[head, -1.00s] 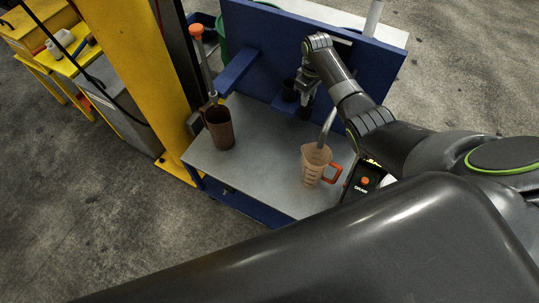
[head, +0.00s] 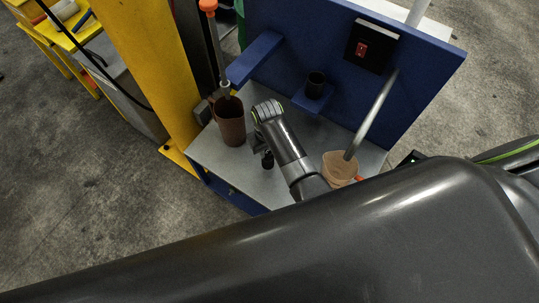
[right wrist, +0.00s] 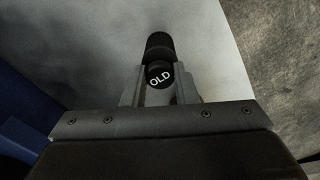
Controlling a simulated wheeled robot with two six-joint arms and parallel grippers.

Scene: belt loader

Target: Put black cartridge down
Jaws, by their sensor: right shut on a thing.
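The black cartridge (right wrist: 159,46) is a dark cylinder with a white "OLD" label on its near end. My right gripper (right wrist: 159,82) is shut on it, with one finger on each side. In the head view, my right gripper (head: 262,150) is over the grey tabletop (head: 215,160), just right of the brown cup. The cartridge (head: 268,161) shows there as a small dark shape at the fingers. I cannot tell whether it touches the tabletop. My left gripper is not in view.
A brown cup (head: 231,125) stands left of the gripper. A tan measuring jug (head: 338,168) stands right, under a metal tube (head: 372,115). A black round holder (head: 316,82) and a red switch (head: 361,49) are at the blue panel (head: 420,75). The tabletop's front-left is clear.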

